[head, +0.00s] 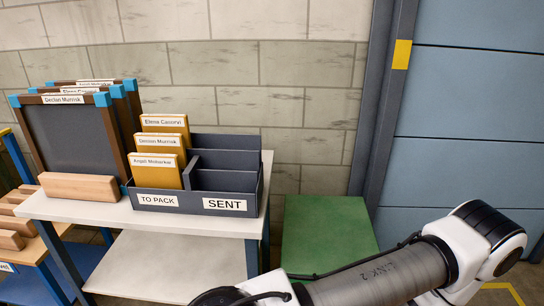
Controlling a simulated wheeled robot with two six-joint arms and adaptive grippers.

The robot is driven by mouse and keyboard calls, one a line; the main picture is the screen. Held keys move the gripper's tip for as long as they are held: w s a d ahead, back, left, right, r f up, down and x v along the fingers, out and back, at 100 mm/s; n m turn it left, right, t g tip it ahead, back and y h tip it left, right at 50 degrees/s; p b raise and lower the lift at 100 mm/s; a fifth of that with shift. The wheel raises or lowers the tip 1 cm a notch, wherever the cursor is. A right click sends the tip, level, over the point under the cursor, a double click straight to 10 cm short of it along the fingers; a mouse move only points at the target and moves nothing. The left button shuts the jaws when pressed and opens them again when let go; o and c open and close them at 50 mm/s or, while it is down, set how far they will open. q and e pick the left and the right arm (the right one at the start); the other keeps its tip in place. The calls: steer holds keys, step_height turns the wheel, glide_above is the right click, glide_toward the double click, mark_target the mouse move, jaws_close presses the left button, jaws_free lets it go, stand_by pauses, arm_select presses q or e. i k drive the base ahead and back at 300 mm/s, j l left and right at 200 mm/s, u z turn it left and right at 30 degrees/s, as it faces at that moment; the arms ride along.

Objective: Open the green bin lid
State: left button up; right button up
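The green bin lid (325,237) shows as a flat green panel on the floor area to the right of the white-topped table, against the block wall. It looks shut, and its lower part is hidden behind my arm. One white and grey arm of mine crosses the lower right of the head view, in front of the bin. No gripper fingers are visible, so neither gripper's state shows.
A white-topped table (120,213) bears a dark divided tray (228,183) labelled TO PACK and SENT, with yellow name cards (155,171). Dark framed boards (70,140) stand in a wooden block (80,187) at left. A blue panelled door (475,100) is at right.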

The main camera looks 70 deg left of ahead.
mark_target(322, 235)
steer(key=u, duration=1.85)
steer(key=l+u, duration=1)
steer(key=i+l, duration=0.05)
